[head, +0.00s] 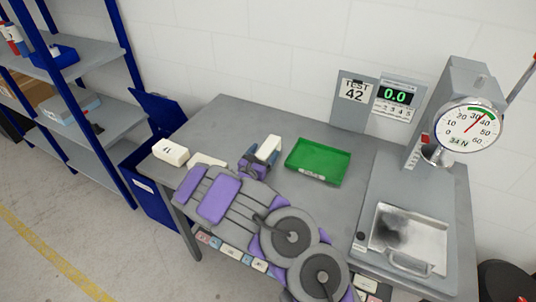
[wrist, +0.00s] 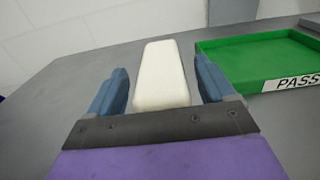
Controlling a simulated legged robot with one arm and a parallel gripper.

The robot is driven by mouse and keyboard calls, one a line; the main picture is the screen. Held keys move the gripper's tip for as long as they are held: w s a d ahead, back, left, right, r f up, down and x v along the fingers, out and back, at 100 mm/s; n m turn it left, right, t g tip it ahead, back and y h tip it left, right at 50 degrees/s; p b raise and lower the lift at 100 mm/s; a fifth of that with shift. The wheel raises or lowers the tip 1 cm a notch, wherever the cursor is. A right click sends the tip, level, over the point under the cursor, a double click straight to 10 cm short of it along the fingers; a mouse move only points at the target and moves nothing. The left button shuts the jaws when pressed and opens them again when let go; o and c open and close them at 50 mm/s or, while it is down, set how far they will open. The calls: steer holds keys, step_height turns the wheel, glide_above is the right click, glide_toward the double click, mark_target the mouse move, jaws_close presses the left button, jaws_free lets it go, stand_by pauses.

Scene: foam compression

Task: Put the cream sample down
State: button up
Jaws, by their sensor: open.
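The cream sample (wrist: 161,75) is a pale oblong block between my gripper's two blue fingers in the wrist view. A gap shows on each side of it, so the fingers do not touch it. In the head view the cream sample (head: 268,148) shows at the tip of my gripper (head: 262,160), just left of the green tray. My gripper (wrist: 163,88) is open around the sample. The sample appears to rest on the grey table (head: 235,118). The sample's near end is partly hidden by my gripper.
The green tray (head: 318,162), labelled PASS in the wrist view, stands to the right. Other pale blocks (head: 170,152) lie at the table's left edge beside a blue bin (head: 150,190). A press with a dial gauge (head: 468,130) stands at the right. The tabletop behind my gripper is clear.

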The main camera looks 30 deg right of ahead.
steer(key=shift+a, duration=0.1)
steer(key=c, duration=1.1)
steer(key=shift+r, duration=0.45)
step_height(320, 180, up, 3)
steer(key=shift+r+p, duration=0.15)
steer(key=shift+p, duration=0.55)
steer(key=shift+s+a+p, duration=1.45)
steer(key=shift+s+a, duration=0.15)
steer(key=shift+s, duration=6.25)
steer(key=w+a+r+n+t+y, duration=0.2)
steer(key=w+a+r+y, duration=0.1)
steer(key=r, duration=0.4)
steer(key=w+a+r+n+t+y, duration=0.2)
steer(key=w+a+r+y, duration=0.1)
steer(key=a+r, duration=0.3)
steer(key=w+a+r+n+t+y, duration=0.2)
steer(key=w+a+r, duration=0.3)
steer(key=r, duration=0.4)
steer(key=shift+w+a+n+y, duration=0.1)
steer(key=shift+w+n+y, duration=0.15)
steer(key=shift+n+y, duration=0.25)
